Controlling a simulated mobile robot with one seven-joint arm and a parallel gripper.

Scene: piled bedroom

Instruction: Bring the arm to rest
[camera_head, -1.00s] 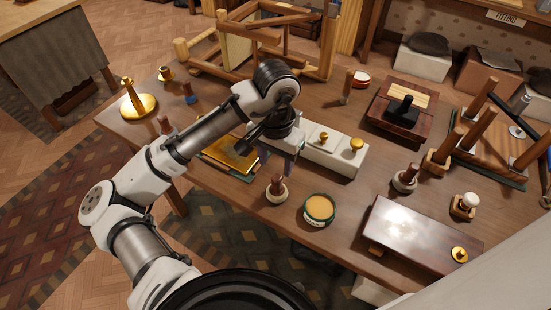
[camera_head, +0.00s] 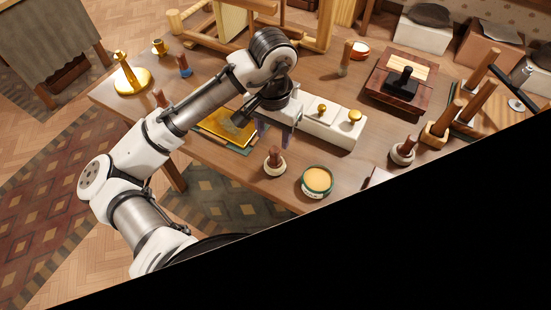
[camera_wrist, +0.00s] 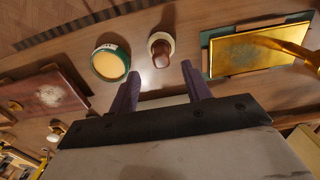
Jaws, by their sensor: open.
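My gripper (camera_head: 276,132) is at the end of my bent arm, above the wooden table (camera_head: 215,170) beside a long white box. In the wrist view my gripper (camera_wrist: 160,74) shows two purple-grey fingers, spread apart with nothing between them. Beyond the fingertips are a wood-handled stamp (camera_wrist: 161,52) and a green-rimmed round tin (camera_wrist: 110,63). In the head view the stamp (camera_head: 274,163) and tin (camera_head: 316,181) lie in front of the gripper, apart from it.
A gold plate (camera_head: 228,128) on books lies left of the gripper. The white box (camera_head: 333,127) with brass knobs is at right. A brass stand (camera_head: 130,78) is near the table's left end. Flat black fills the lower right of the head view, hiding that side.

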